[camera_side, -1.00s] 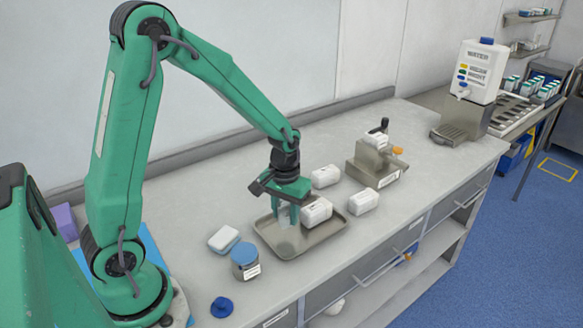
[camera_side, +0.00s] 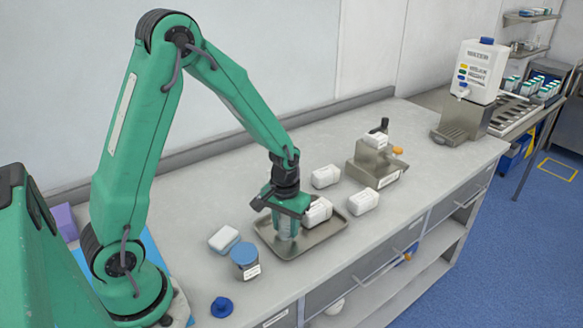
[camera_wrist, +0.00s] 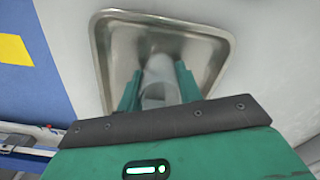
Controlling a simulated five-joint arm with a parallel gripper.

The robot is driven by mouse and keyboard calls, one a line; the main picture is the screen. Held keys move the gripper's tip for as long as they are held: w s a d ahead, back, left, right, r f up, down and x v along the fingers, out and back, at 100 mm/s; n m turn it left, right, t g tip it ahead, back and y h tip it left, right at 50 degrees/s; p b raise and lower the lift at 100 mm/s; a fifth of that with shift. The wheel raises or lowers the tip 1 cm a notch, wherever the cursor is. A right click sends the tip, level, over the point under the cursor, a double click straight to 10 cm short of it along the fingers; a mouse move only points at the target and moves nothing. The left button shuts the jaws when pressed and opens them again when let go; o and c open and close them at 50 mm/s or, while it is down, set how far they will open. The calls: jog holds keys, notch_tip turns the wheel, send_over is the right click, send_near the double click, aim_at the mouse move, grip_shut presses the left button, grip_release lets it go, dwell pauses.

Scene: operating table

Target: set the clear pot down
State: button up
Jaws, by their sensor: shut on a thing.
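The clear pot (camera_side: 286,230) is upright between the fingers of my gripper (camera_side: 284,218), over the left part of the metal tray (camera_side: 312,243). In the wrist view the pot (camera_wrist: 158,74) shows as a pale see-through cylinder between the two green fingers of my gripper (camera_wrist: 158,88). The gripper is shut on it. The tray (camera_wrist: 99,52) surrounds it in that view. The pot's base is very low over the tray floor; I cannot tell whether it touches.
A white tub (camera_side: 318,211) stands at the tray's back, close to my gripper. More white tubs (camera_side: 326,176) (camera_side: 364,201) stand behind and right. The tray's front right is clear.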

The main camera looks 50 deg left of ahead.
jog(key=o, duration=1)
jog(key=shift+r, duration=0.1)
notch_tip(320, 180, up, 12)
jog(key=shift+r, duration=0.1)
dwell(0.6)
